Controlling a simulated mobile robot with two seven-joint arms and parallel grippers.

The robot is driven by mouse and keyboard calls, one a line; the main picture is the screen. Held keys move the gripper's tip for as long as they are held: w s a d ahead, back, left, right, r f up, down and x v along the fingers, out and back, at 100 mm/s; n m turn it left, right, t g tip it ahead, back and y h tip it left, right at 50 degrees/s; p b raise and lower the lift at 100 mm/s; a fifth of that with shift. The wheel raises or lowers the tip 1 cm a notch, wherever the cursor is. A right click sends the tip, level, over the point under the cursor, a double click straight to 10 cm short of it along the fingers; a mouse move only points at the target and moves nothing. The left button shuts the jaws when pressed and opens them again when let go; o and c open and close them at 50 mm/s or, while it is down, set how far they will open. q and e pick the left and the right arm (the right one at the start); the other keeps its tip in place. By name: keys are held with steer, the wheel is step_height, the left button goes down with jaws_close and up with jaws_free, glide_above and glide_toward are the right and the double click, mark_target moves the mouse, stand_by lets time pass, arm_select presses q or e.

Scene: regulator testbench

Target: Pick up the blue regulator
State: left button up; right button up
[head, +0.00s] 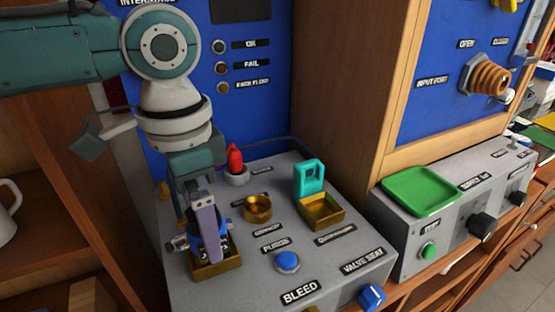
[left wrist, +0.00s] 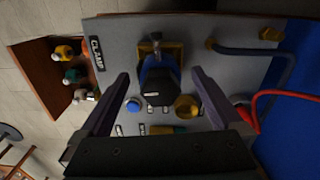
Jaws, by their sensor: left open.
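The blue regulator (left wrist: 158,84), with a dark faceted cap and a blue body, sits in a brass square holder on the grey bench. In the head view the regulator (head: 193,244) is partly hidden behind my gripper, and the front rim of its brass holder (head: 217,269) shows below. My left gripper (head: 209,250) points down over it. In the left wrist view the open fingers of this gripper (left wrist: 160,76) stand on either side of the regulator, with a visible gap at each side. My right gripper is not in view.
A round brass cup (head: 257,208), a red-topped part (head: 235,163) and a teal clamp-like part in a brass tray (head: 322,211) stand nearby. A blue button (head: 287,262) is in front. A green tray (head: 419,190) lies on the right-hand box. A blue panel rises behind.

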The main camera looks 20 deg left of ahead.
arm_select(q)
steer(key=shift+c, duration=0.2)
jaws_close()
stand_by(0.5)
steer(key=shift+r, duration=0.1)
